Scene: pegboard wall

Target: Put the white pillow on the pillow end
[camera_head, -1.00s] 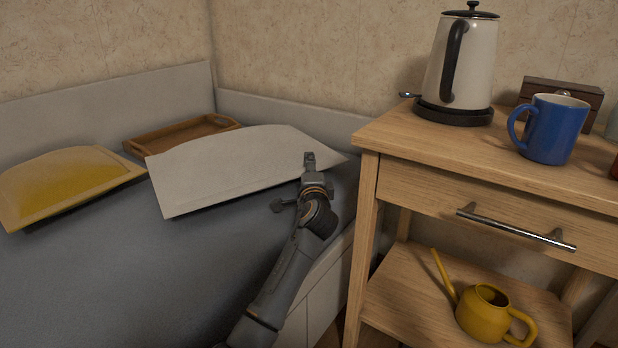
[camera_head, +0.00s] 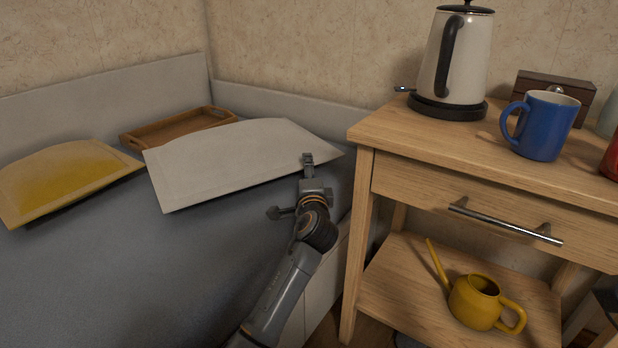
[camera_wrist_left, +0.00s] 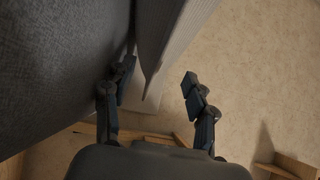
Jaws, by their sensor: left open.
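The white pillow (camera_head: 225,165) lies on the grey bed (camera_head: 130,270), between the yellow pillow and the nightstand, tilted with its front edge raised. The bed's pillow end has a low pale board (camera_head: 110,92) along the wall. My left gripper (camera_head: 293,187) is open at the pillow's right corner in the head view. In the left wrist view, the pillow (camera_wrist_left: 172,35) reaches down between the open fingers (camera_wrist_left: 155,88); I cannot tell whether they touch it.
A yellow pillow (camera_head: 70,178) lies at left and a wooden tray (camera_head: 178,127) behind. The nightstand (camera_head: 400,140) at right bears a kettle (camera_head: 457,60), a blue mug (camera_head: 542,125) and a dark box (camera_head: 555,87); a yellow watering can (camera_head: 477,302) stands on its lower shelf.

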